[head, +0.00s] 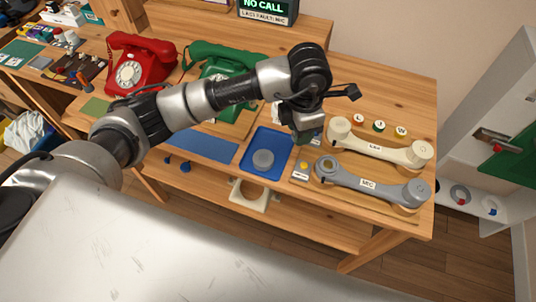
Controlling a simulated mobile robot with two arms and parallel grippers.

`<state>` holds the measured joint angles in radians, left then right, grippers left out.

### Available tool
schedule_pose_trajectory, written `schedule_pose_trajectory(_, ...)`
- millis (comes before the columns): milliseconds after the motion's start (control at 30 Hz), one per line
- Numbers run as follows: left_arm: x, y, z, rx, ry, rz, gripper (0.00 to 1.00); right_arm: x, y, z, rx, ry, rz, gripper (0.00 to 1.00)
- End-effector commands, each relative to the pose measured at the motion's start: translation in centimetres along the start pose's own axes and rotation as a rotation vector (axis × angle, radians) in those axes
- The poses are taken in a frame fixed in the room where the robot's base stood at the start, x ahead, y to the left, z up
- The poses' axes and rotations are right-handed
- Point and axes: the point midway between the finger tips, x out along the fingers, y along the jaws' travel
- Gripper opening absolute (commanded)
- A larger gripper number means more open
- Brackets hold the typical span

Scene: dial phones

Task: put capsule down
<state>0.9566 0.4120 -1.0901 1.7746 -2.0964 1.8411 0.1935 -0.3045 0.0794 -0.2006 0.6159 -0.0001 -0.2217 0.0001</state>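A grey round piece (263,160), which looks like a capsule, lies in the blue tray (252,147) on the wooden bench. My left gripper (306,134) hangs over the bench at the tray's right edge, up and to the right of the grey piece and apart from it in the picture. Its fingertips are small and dark, and partly hidden by the wrist. I cannot tell whether they are open or shut, or whether they hold something. My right gripper is not in view.
A cream handset (380,150) and a grey handset (370,184) marked MIC lie right of the tray. Several small round pieces (379,126) stand behind them. A red phone (139,68) and a green phone (222,65) stand at the back left. A blue mat (203,146) lies left of the tray.

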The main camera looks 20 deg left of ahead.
Motion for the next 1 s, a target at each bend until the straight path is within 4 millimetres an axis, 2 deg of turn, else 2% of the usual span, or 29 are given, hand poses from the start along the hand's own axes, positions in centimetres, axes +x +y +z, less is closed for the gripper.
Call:
schedule_pose_trajectory(100, 0.8, -0.4, 1.6, -0.225, 0.003, 0.000, 0.22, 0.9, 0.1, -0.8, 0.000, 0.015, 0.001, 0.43)
schedule_pose_trajectory(200, 1.0, -0.7, 2.5, -0.373, 0.006, 0.001, 0.22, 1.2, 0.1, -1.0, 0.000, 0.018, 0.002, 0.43)
schedule_pose_trajectory(400, 1.4, -0.7, 3.2, -0.522, 0.010, 0.005, 0.22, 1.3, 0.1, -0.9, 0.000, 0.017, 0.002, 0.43)
schedule_pose_trajectory(533, 2.3, 0.8, 2.1, -0.540, 0.014, 0.004, 0.22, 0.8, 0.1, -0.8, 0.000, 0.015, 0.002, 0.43)
schedule_pose_trajectory(800, 5.9, 5.8, -1.5, -0.540, 0.014, 0.005, 0.22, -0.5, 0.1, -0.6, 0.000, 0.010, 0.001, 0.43)
schedule_pose_trajectory(1000, 7.7, 8.2, -3.1, -0.535, 0.010, 0.004, 0.22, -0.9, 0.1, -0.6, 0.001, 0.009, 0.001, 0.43)
